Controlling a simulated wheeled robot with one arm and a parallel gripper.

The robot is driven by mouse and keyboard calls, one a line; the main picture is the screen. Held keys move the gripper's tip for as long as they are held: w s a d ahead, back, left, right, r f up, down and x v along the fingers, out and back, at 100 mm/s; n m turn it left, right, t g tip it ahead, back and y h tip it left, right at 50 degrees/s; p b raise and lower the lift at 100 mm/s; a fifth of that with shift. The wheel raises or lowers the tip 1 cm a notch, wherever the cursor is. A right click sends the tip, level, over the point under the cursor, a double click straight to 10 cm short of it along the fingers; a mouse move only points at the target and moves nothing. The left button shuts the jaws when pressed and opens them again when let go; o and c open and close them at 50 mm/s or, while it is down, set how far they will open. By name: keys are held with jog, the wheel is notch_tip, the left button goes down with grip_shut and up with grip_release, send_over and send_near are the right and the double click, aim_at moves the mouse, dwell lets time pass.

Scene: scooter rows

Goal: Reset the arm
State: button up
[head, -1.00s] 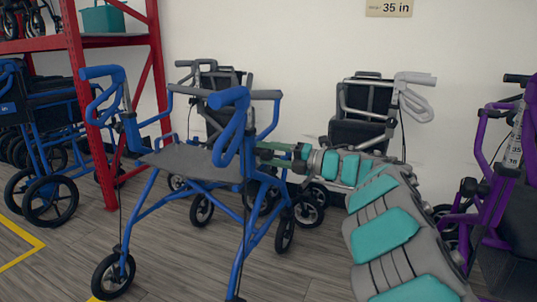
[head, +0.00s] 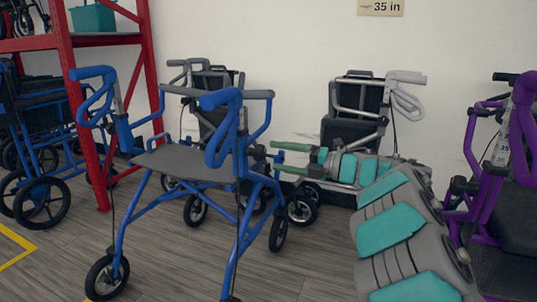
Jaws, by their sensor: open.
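My gripper (head: 275,156) is open, with two green fingers pointing left and an empty gap between them. It is at the end of my grey and teal arm, which reaches in from the lower right. The fingertips are just right of the blue rollator (head: 190,160) in the picture. I cannot tell how far in depth they are from its frame. Nothing is held.
A grey rollator (head: 358,105) stands by the wall behind my arm, and another dark one (head: 212,80) behind the blue one. A purple rollator (head: 510,150) is at right. A red rack (head: 88,130) and blue wheelchair (head: 40,140) are left. Floor shows at front left.

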jog(key=shift+v, duration=0.8)
